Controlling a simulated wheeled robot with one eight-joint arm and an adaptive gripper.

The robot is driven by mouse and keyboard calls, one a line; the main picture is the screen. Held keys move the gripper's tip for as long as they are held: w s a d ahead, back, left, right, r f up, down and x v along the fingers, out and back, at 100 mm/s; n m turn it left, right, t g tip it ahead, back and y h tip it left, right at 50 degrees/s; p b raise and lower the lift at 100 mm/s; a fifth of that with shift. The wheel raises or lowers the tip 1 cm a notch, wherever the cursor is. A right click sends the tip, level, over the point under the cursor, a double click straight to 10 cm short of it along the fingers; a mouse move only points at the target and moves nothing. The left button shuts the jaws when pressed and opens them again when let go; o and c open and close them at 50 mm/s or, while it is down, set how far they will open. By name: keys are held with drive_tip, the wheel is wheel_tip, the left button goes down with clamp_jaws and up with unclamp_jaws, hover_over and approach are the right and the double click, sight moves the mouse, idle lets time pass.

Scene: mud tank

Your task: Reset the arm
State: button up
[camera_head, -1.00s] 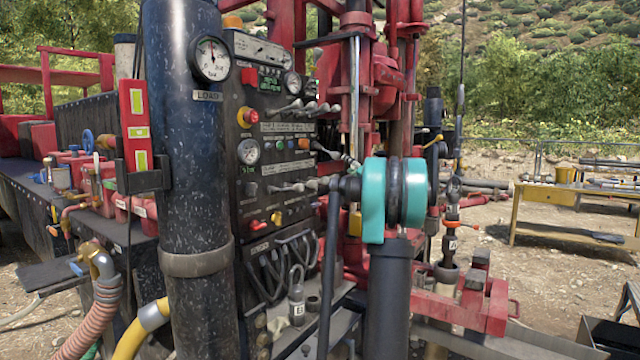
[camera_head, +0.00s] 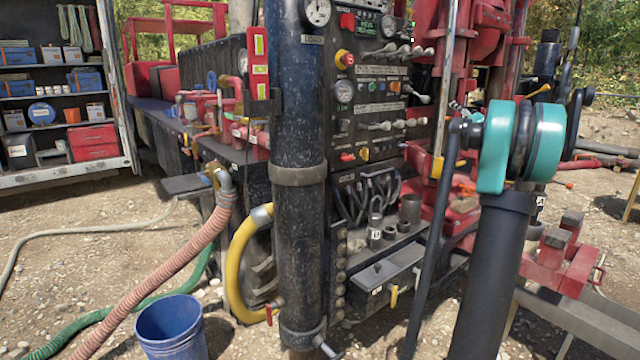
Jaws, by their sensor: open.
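My arm shows at the right of the head view: a black link (camera_head: 490,280) rises to a teal and black joint (camera_head: 520,148). A thin black link or hose (camera_head: 432,240) hangs down from the joint's left side. My gripper is not in the picture. The arm appears in front of the red drill rig (camera_head: 485,70) and its control panel (camera_head: 375,100); I cannot tell how far apart they are.
A thick dark column (camera_head: 300,190) stands left of the panel. A blue bucket (camera_head: 172,328), a yellow hose (camera_head: 240,262), a pink ribbed hose (camera_head: 165,285) and a green hose (camera_head: 100,318) are lower left. A shelf cabinet (camera_head: 62,95) stands far left. Gravel between is partly clear.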

drive_tip(key=s+a+f+n+g+y, duration=0.2)
drive_tip(key=s+a+f, duration=0.25)
drive_tip(key=a, duration=0.45)
drive_tip(key=s+a+f+n+g+y, duration=0.25)
drive_tip(key=a+f, duration=0.25)
drive_tip(key=a, duration=0.4)
drive_tip(key=s+a+f+n+g, duration=0.3)
drive_tip(key=s+a+f+g, duration=0.2)
drive_tip(key=s+a+f, duration=0.85)
drive_tip(key=s+a+f+n+g+h, duration=0.25)
drive_tip(key=s+f+g, duration=0.25)
drive_tip(key=s+f, duration=1.1)
drive_tip(key=s+d+f+g+h, duration=0.1)
drive_tip(key=s+f, duration=0.3)
drive_tip(key=s, duration=0.4)
drive_tip(key=s+d+f+h, duration=0.2)
drive_tip(key=s+f+h, duration=0.1)
drive_tip(key=s, duration=0.5)
drive_tip(key=shift+s+d+f+g+h, duration=0.15)
drive_tip(key=shift+d+f+g+h, duration=0.25)
drive_tip(key=shift+f, duration=0.4)
